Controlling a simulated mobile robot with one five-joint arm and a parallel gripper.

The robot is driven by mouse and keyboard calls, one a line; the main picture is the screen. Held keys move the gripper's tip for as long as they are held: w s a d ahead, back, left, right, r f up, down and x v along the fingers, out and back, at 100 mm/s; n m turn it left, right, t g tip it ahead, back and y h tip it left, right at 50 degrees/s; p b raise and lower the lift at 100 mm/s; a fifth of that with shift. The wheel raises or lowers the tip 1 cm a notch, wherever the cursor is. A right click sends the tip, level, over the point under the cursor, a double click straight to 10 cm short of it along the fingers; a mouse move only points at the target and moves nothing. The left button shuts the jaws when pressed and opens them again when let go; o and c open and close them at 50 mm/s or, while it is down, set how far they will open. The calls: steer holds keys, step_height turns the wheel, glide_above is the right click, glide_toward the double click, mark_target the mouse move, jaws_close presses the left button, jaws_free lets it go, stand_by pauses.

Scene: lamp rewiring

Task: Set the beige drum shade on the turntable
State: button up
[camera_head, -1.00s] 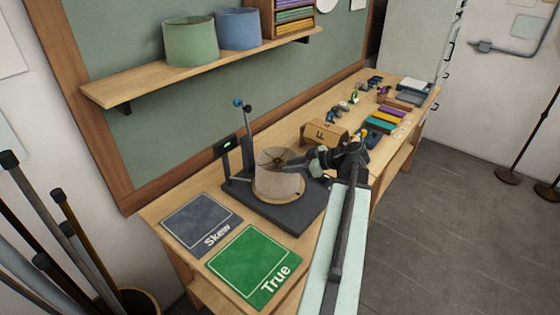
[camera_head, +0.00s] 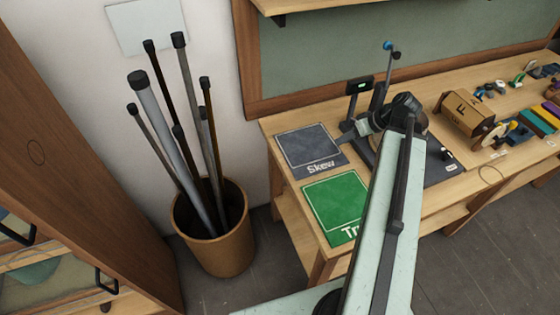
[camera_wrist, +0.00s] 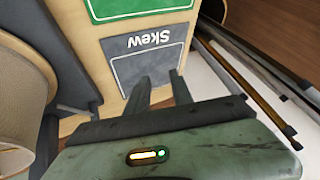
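The beige drum shade (camera_wrist: 22,70) stands close at the left edge of the wrist view. In the head view my arm hides nearly all of it, and it is over the dark turntable base (camera_head: 440,160). The wrist view shows the shade only in part, so its exact seating on the turntable cannot be told. My gripper (camera_wrist: 160,82) is beside the shade and apart from it, with two dark fingers spread and nothing between them. The fingers point toward the grey Skew mat (camera_wrist: 148,62). In the head view, my gripper (camera_head: 364,124) is near the turntable's left side.
The green True mat (camera_head: 335,200) lies at the bench's near left. A post with a small display (camera_head: 360,86) rises behind the turntable. A bin of poles (camera_head: 215,235) stands left of the bench.

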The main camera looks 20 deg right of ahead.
steer(key=a+f+m+g+h, duration=0.1)
steer(key=a+f+g+h, duration=0.1)
steer(key=a, duration=1)
steer(key=a+f+m+g+h, duration=0.1)
steer(key=a+f+g+h, duration=0.1)
steer(key=a, duration=1)
steer(key=shift+a+f+m+g+h, duration=0.25)
steer(key=shift+m+g+h, duration=0.15)
steer(key=shift+g+h, duration=0.15)
steer(key=shift+s, duration=0.1)
step_height(320, 180, down, 3)
steer(key=b, duration=0.3)
steer(key=shift+s+f, duration=0.1)
steer(key=shift+s, duration=0.05)
